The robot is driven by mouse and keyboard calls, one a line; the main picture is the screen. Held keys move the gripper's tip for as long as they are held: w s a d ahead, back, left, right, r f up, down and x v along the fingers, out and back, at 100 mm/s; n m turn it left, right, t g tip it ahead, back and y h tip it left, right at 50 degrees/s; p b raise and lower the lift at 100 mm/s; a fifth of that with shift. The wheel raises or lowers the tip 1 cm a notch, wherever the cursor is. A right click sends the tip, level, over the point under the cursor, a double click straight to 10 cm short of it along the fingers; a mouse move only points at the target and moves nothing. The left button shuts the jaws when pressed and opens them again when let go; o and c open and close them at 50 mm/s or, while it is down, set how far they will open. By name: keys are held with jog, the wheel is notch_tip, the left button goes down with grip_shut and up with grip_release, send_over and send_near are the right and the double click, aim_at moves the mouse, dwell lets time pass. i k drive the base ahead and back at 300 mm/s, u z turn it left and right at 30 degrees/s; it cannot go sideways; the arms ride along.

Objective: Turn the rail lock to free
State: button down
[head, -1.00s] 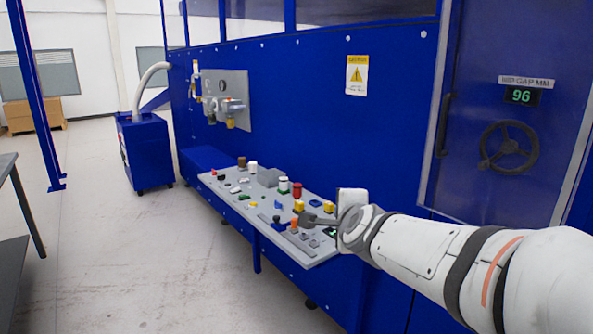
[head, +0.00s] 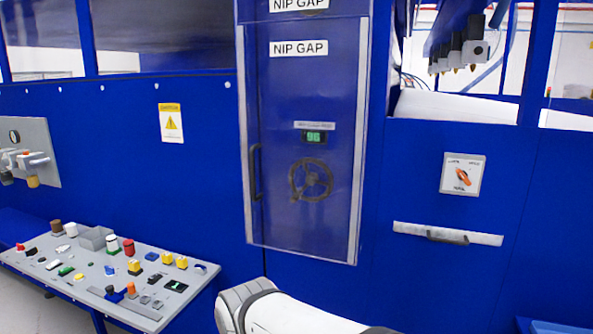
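The rail lock is probably the orange rotary knob (head: 463,177) on a white square plate (head: 475,162) on the blue wall, right of the nip gap door. The plate has small labels, and the one below the knob seems to read "RAIL". The knob sits tilted, and I cannot read which label it points to. A pale rail with a dark handle (head: 447,236) is mounted below it. My arm shows at the bottom centre, left of and below the knob. My gripper is out of the picture.
A blue door (head: 280,150) with a handle, handwheel (head: 311,180) and green "96" display (head: 314,137) stands left of the knob. A sloped grey control desk (head: 45,285) with several buttons is at lower left. Nozzles (head: 465,50) hang in the opening at upper right.

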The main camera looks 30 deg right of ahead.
aim_at(462, 175)
jog(key=z, duration=3.55)
jog(key=k, duration=1.2)
jog(key=u, duration=0.55)
jog(key=i, duration=0.9)
jog(key=u, duration=0.05)
